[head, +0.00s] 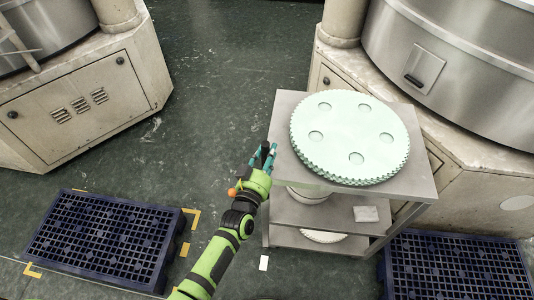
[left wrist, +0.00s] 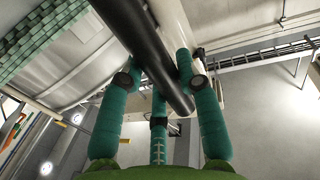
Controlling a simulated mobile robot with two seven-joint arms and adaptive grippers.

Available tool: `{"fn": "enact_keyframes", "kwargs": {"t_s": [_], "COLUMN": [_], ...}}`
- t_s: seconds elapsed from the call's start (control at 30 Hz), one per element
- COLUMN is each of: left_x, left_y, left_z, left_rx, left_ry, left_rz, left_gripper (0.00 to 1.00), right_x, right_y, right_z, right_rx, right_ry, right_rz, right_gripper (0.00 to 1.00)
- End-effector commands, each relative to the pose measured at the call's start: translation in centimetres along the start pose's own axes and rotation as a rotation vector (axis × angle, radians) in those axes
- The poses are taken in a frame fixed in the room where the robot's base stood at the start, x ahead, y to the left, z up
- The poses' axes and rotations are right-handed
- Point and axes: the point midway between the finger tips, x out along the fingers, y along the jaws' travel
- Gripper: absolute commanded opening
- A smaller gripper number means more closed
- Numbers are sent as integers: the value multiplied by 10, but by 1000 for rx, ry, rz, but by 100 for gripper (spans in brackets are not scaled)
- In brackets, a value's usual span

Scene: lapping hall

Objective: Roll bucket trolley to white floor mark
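The bucket trolley is a grey metal cart with shelves (head: 424,188); it stands right of centre in the head view. A pale bucket (head: 308,194) is partly hidden under its top. The white floor mark (head: 263,262) is a small rectangle by the trolley's lower left corner. My left gripper (head: 264,157) is at the trolley's left edge. In the left wrist view, a black bar (left wrist: 150,52) passes among its teal fingers (left wrist: 160,88); whether they grip it is unclear. My right gripper is not in view.
Mint toothed discs (head: 348,135) are stacked on the trolley's top. Blue pallets lie at the left (head: 100,240) and lower right (head: 455,268). Machines stand at the upper left (head: 80,100) and right (head: 480,175). Green floor is clear between the left machine and trolley.

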Motion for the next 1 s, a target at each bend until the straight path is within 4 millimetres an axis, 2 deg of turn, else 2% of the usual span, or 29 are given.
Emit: {"fn": "enact_keyframes", "kwargs": {"t_s": [0.03,0.07,0.1,0.37,0.5,0.67,0.8,1.0], "left_x": [0,0,0,0,-7,-34,-65,-101], "left_y": [5,4,4,2,2,2,3,4], "left_z": [-1,-1,-1,0,1,1,1,0], "left_rx": [-4,-4,-4,-3,-2,-4,-3,-2], "left_ry": [1,1,1,0,-1,-3,-4,-2], "left_rz": [7,7,6,4,3,3,4,5], "left_gripper": [46,58,59,59,59,59,59,59], "right_x": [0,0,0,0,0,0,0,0], "right_y": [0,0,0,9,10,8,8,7], "right_z": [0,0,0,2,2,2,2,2], "right_rx": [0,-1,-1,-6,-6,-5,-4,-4], "right_ry": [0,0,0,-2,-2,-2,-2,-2], "right_rz": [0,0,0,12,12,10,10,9], "right_gripper": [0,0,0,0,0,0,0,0]}}
